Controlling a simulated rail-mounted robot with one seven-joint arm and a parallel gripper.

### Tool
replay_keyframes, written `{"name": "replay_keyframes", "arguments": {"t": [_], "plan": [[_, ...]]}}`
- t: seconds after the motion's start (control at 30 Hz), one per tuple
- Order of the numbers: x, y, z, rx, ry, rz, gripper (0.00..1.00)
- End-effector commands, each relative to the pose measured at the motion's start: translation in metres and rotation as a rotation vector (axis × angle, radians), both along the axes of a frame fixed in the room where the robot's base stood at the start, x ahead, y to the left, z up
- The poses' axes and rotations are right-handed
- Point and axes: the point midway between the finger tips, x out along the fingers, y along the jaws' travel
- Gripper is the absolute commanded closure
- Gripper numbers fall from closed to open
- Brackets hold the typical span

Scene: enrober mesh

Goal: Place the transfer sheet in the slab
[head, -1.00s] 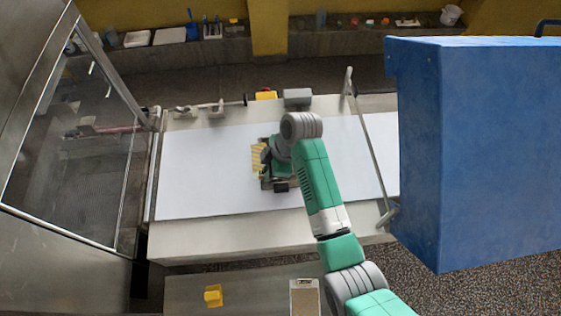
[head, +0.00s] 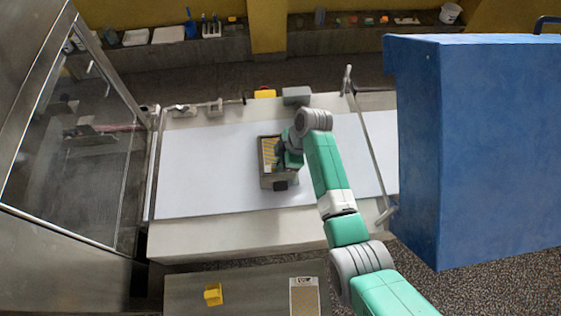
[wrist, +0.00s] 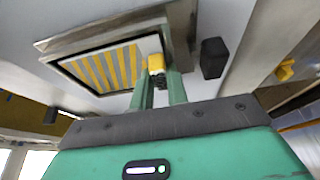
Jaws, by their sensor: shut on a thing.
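The transfer sheet (head: 269,152), striped yellow and grey, lies within the outline of the slab (head: 266,184), a grey rectangular frame on the white belt. In the wrist view the striped sheet (wrist: 105,68) shows inside the rim of the slab (wrist: 180,22), with a dark gap along its edges. I cannot tell whether it rests on the slab's floor or is slightly above it. My gripper (wrist: 158,80) is shut on a yellow tab (wrist: 155,63) at the sheet's edge. In the head view my gripper (head: 280,158) is partly hidden by my wrist.
The white belt (head: 205,165) is clear around the slab. A large blue housing (head: 480,150) stands right and a glass-doored cabinet (head: 75,150) left. A crossbar (head: 370,150) spans the belt. A yellow block (head: 213,295) and a patterned card (head: 304,297) lie on the front bench.

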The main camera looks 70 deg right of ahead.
Motion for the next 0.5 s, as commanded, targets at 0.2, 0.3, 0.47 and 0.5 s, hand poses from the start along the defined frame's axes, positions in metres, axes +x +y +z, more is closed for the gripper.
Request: {"name": "replay_keyframes", "arguments": {"t": [0.2,0.3,0.47,0.5], "plan": [[0.0,0.0,-0.001,0.001,0.0,0.0,0.63],[0.0,0.0,-0.001,0.001,0.0,0.0,0.63],[-0.002,-0.002,0.009,-0.002,-0.001,-0.001,0.63],[-0.005,-0.003,0.016,-0.002,-0.001,-0.001,0.63]]}}
